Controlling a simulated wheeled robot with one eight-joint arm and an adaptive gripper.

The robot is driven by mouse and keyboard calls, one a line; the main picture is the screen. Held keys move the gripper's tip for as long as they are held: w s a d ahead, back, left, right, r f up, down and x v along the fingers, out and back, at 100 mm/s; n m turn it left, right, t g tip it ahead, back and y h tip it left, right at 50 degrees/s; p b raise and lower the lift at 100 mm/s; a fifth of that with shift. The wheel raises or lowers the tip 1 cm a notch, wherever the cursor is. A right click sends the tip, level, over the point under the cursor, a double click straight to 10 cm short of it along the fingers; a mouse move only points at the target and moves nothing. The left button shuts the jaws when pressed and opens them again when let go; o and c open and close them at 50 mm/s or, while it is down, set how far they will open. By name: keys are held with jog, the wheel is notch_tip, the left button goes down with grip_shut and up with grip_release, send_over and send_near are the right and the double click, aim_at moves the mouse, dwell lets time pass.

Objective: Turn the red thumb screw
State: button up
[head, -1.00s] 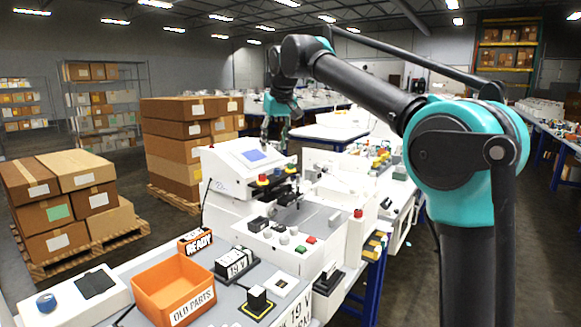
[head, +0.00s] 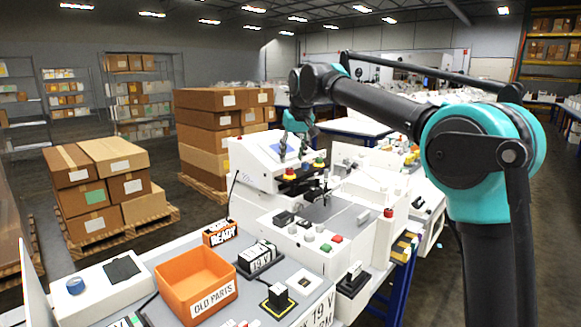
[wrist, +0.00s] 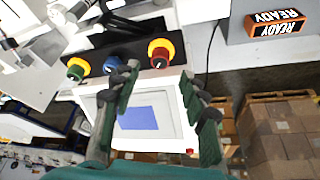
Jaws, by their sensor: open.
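The red thumb screw (wrist: 159,56) shows in the wrist view as a red knob with a yellow-orange collar on the white plotter's black strip. In the head view the red knob (head: 290,174) is the leftmost of three on the strip. A blue knob (wrist: 117,55) and a green knob with a yellow collar (wrist: 77,68) sit beside it. My gripper (wrist: 158,78) is open and empty. Its fingers spread over the blue screen (wrist: 138,118), with the red knob beyond the tips and apart from them. In the head view my gripper (head: 294,148) hangs in front of the plotter's screen panel.
A READY sign (head: 220,232) and an orange OLD PARTS bin (head: 194,280) stand on the near bench. A red mushroom button (head: 388,213) is at the plotter's right. Stacked cartons (head: 205,119) stand behind the plotter. Other benches lie beyond.

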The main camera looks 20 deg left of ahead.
aim_at(290, 168)
jog(key=shift+x, duration=2.6)
jog(key=shift+c, duration=0.6)
grip_shut()
